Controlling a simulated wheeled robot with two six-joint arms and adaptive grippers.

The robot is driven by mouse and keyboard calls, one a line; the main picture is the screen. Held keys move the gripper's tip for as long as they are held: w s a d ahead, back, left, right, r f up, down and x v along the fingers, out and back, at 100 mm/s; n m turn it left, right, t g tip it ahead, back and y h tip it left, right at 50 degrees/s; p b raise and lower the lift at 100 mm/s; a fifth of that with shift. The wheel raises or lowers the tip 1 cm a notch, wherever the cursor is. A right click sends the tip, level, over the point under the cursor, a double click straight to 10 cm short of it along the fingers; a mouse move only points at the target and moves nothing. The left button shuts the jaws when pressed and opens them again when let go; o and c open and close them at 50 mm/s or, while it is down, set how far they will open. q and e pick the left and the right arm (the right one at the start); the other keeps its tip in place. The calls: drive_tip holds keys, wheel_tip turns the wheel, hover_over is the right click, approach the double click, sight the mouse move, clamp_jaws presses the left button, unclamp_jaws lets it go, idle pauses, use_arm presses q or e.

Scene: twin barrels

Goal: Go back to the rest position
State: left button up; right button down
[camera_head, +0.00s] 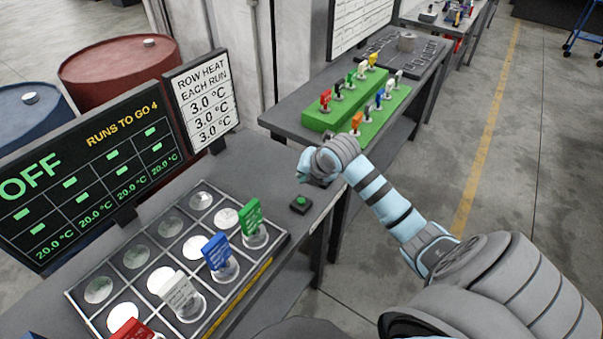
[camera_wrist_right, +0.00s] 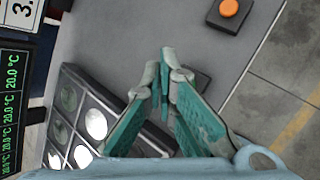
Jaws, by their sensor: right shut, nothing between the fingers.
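My right arm reaches in from the lower right of the head view. Its gripper (camera_head: 305,172) is over the grey bench near its right edge, beyond the green button (camera_head: 301,202) on a small black box. In the right wrist view the teal fingers of this gripper (camera_wrist_right: 165,62) meet at their tips with nothing between them. A dark box (camera_wrist_right: 199,78) shows partly behind the fingertips. An orange button (camera_wrist_right: 229,8) on another dark box lies beyond. My left gripper is not in view.
A tray (camera_head: 262,268) with round wells holds several tagged glass vessels. Display panel (camera_head: 90,165) reads OFF. Red barrel (camera_head: 115,75) and blue barrel (camera_head: 30,112) stand behind. A second bench (camera_head: 290,117) carries a green rack (camera_head: 383,128). The floor (camera_head: 500,190) at right is clear.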

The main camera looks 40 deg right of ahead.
drive_tip(key=shift+r, duration=0.1)
idle(0.4)
drive_tip(key=s+a+f+m, duration=0.2)
drive_tip(key=s+a+f+m+g, duration=0.1)
drive_tip(key=s+a+f+m, duration=0.1)
drive_tip(key=s+f, duration=0.1)
drive_tip(key=shift+s+a, duration=0.15)
drive_tip(key=shift+a, duration=0.15)
drive_tip(key=s+a+f+m+g, duration=0.15)
drive_tip(key=s+a+m, duration=0.35)
drive_tip(key=s+m, duration=0.6)
drive_tip(key=s+a+f+m+g, duration=0.15)
drive_tip(key=s+a+m, duration=0.25)
drive_tip(key=s+m, duration=0.7)
wheel_tip(320, 180, down, 19)
drive_tip(key=s+d+n+g, duration=0.1)
drive_tip(key=s+d, duration=0.1)
drive_tip(key=s+f+g, duration=0.1)
drive_tip(key=s+f, duration=1.3)
drive_tip(key=shift+s+d+f+b, duration=0.2)
drive_tip(key=shift+s+f+b, duration=0.1)
drive_tip(key=shift+b, duration=0.1)
